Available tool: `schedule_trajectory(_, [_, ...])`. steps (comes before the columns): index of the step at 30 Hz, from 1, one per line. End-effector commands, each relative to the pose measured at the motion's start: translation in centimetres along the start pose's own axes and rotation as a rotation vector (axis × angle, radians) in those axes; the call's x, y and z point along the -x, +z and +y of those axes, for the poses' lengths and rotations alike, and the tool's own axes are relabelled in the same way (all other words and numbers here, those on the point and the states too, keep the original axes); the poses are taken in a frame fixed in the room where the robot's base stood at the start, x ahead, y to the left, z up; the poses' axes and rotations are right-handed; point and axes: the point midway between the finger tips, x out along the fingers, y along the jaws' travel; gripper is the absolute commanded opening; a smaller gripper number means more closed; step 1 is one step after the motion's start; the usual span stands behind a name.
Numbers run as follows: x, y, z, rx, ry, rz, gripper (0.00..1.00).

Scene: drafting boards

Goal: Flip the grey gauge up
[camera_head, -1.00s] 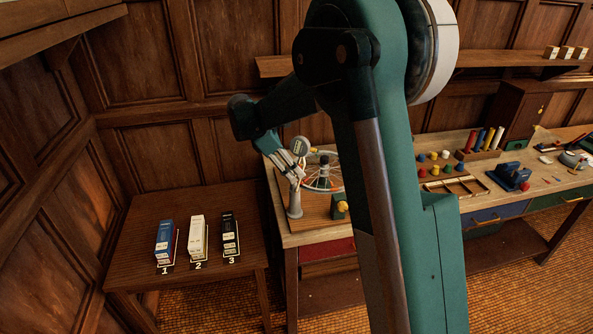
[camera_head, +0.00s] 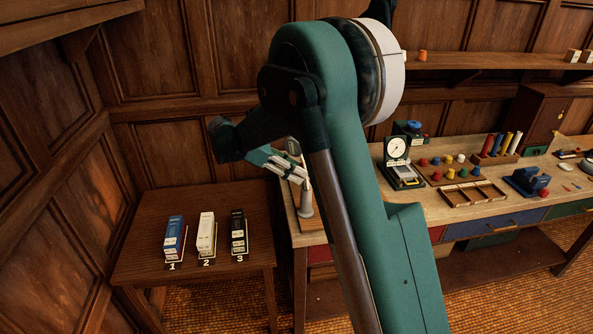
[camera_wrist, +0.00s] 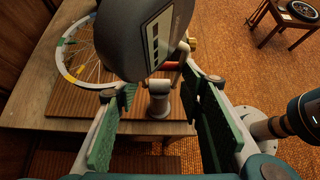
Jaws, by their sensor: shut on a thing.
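The grey gauge (camera_wrist: 145,35) fills the top middle of the wrist view as a dark rounded body with a pale striped scale. It sits above a short metal post (camera_wrist: 159,100) on a wooden base board (camera_wrist: 75,108). My gripper (camera_wrist: 164,88) has a finger on each side, shut on the gauge; the exact contact is hard to see. In the head view my gripper (camera_head: 300,178) is at the left end of the workbench, by a grey stand (camera_head: 307,206). My arm hides most of the gauge there.
A spoked wheel (camera_wrist: 80,55) lies beside the post. A side table (camera_head: 150,205) holds blue, white and black boxes on the left. A white-faced dial instrument (camera_head: 396,148), coloured pegs and a divided tray (camera_head: 472,193) are along the bench (camera_head: 440,222).

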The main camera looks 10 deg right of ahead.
Motion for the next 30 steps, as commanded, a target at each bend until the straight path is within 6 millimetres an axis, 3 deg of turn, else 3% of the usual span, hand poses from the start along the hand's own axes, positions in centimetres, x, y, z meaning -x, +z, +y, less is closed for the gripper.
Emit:
schedule_trajectory(5, [-0.2,-0.1,-0.1,0.000,-0.004,0.002,0.17])
schedule_trajectory(6, [-0.2,-0.1,-0.1,0.000,-0.004,0.002,0.43])
schedule_trajectory(9, [-0.2,0.0,-0.1,0.000,-0.003,0.002,0.54])
schedule_trajectory(22, [0.2,0.0,0.0,0.000,-0.001,0.001,0.54])
schedule_trajectory(30, [2.5,0.0,0.0,0.000,-0.001,0.001,0.54])
